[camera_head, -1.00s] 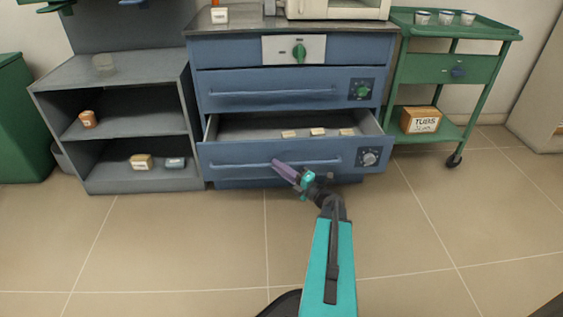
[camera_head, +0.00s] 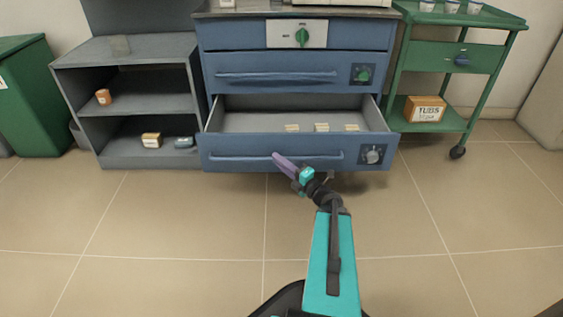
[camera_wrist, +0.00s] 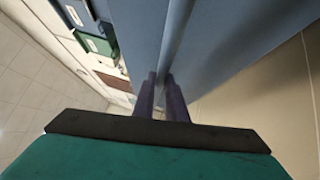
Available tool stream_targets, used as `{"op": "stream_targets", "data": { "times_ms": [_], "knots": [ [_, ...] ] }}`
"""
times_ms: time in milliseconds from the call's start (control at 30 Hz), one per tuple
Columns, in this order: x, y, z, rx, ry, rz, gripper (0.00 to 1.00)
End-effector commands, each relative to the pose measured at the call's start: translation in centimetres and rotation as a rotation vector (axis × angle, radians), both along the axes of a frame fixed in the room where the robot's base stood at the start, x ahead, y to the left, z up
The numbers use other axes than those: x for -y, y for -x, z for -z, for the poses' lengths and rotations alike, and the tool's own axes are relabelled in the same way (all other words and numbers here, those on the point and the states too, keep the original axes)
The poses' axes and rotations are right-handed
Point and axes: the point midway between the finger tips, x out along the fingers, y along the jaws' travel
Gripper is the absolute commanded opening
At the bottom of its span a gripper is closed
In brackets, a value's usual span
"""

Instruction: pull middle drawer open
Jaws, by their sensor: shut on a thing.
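The blue cabinet has a top drawer front (camera_head: 302,35) with a green knob on a white plate, shut. Below it is a shut drawer (camera_head: 280,76) with a long bar handle and a green knob. Below that, a drawer with a grey knob (camera_head: 250,154) stands well open, several small pale blocks (camera_head: 321,127) inside. My gripper (camera_head: 279,157) is shut on this open drawer's bar handle (camera_head: 240,158). In the wrist view, its purple fingers (camera_wrist: 161,78) close at the blue drawer front (camera_wrist: 215,45); the grip itself is partly hidden.
A grey shelf unit (camera_head: 125,80) with small boxes stands left, beside a green bin (camera_head: 35,100). A green cart (camera_head: 480,50) with a box marked TUBS (camera_head: 425,108) stands right. The floor (camera_head: 180,240) in front is clear.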

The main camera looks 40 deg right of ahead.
Motion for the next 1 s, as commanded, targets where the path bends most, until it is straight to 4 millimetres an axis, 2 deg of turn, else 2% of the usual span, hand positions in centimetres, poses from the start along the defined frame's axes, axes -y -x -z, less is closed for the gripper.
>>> {"op": "stream_targets", "data": {
  "times_ms": [33,100,133,233,667,867,1000],
  "knots": [
    [-0.9,-0.3,0.0,0.001,0.006,-0.026,0.0],
    [-0.9,-0.2,0.0,0.001,0.007,-0.028,0.0],
    [-0.9,-0.2,0.0,0.001,0.007,-0.028,0.13],
    [-0.7,-0.1,0.0,0.001,0.006,-0.024,0.3],
    [-0.2,0.4,0.0,0.0,0.004,-0.013,0.3],
    [0.1,1.8,0.1,0.0,0.004,-0.01,0.3],
    [0.2,3.5,0.3,-0.001,0.004,-0.008,0.3]
  ]
}}
